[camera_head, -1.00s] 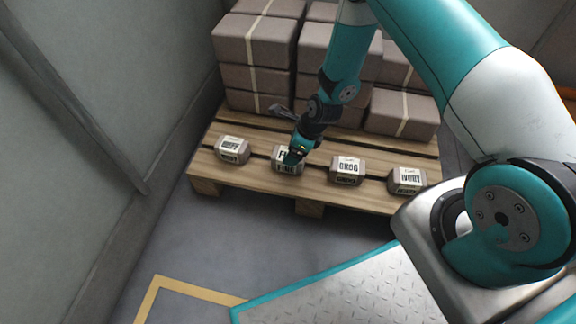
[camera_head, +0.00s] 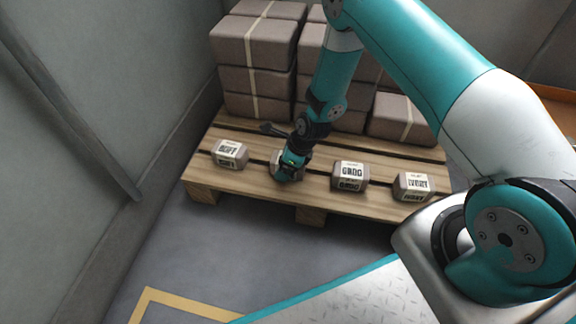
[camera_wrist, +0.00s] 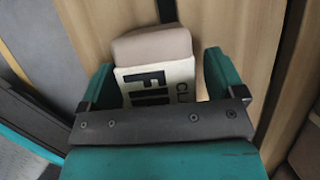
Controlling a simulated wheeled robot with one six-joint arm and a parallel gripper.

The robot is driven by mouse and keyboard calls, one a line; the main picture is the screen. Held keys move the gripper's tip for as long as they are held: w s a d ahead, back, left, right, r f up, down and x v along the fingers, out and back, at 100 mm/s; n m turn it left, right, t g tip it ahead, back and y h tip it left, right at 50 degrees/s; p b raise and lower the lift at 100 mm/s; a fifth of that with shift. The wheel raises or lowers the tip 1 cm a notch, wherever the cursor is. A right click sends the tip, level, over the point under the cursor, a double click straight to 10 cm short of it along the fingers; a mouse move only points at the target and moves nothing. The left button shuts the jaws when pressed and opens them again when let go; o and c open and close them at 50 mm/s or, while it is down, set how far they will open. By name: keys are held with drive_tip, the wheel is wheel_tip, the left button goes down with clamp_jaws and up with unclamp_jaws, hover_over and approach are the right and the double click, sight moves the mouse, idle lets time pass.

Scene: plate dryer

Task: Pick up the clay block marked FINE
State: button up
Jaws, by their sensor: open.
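The clay block marked FINE (camera_wrist: 152,46) lies on the pallet (camera_head: 260,187). In the wrist view its pale label shows "FI" and "CL", with the rest hidden by my gripper. My gripper (camera_wrist: 160,80) is open, with one teal finger on each side of the block. I cannot tell whether either finger touches it. In the head view my gripper (camera_head: 287,178) is low over the block and hides most of it.
A block with a partly readable label (camera_head: 230,154) sits left of my gripper. The GROG block (camera_head: 350,176) and another labelled block (camera_head: 413,187) sit to its right. Strapped brown packages (camera_head: 255,45) are stacked behind. A grey wall (camera_head: 60,130) stands at left.

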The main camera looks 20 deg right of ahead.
drive_tip(key=shift+f, duration=0.25)
idle(0.4)
drive_tip(key=c, duration=1.4)
